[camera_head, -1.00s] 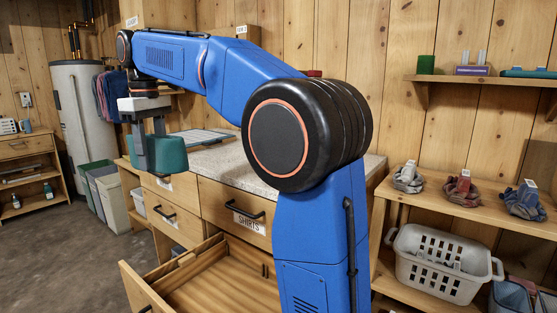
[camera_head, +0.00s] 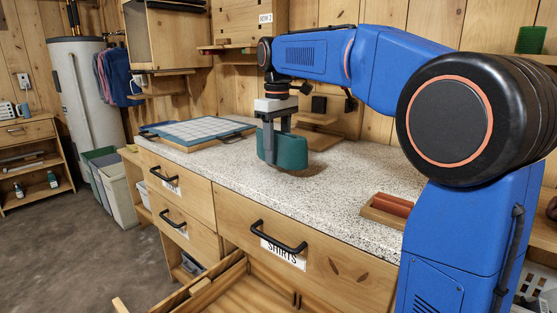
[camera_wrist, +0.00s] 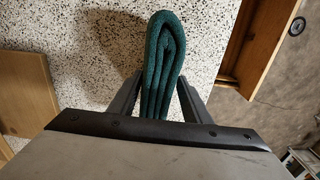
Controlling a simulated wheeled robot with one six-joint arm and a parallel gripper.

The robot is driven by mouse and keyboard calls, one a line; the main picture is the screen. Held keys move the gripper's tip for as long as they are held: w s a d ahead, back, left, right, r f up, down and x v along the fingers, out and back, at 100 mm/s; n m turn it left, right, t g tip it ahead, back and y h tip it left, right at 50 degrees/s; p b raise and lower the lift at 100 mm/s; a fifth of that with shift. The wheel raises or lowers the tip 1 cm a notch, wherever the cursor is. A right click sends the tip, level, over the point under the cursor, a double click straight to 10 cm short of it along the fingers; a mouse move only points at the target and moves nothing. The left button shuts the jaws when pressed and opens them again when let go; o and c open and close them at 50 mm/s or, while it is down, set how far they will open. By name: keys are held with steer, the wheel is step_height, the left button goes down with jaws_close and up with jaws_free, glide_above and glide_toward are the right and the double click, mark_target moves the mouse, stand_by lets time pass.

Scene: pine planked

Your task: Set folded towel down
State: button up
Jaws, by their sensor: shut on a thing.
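The folded towel (camera_head: 292,149) is dark green and hangs upright in my gripper (camera_head: 272,150), over the speckled countertop (camera_head: 345,180). In the wrist view the towel (camera_wrist: 160,65) shows its folded layers edge-on, pinched between the two dark fingers (camera_wrist: 160,100). A shadow lies on the counter beneath and beside the towel. Its lower edge appears slightly above the surface, though any contact is hard to tell.
A board with a pale grid (camera_head: 195,132) lies on the counter at left. A small tray with red rolls (camera_head: 390,206) sits at the right front. A wooden stand (camera_head: 322,119) is behind the towel. A drawer (camera_head: 235,287) below stands open. Counter around the towel is clear.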

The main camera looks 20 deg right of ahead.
mark_target(277, 130)
steer(key=shift+f, duration=1.5)
steer(key=shift+a+f, duration=0.1)
steer(key=o, duration=1.3)
steer(key=shift+o, duration=0.2)
step_height(277, 130, up, 12)
steer(key=shift+f, duration=0.1)
steer(key=shift+r, duration=0.25)
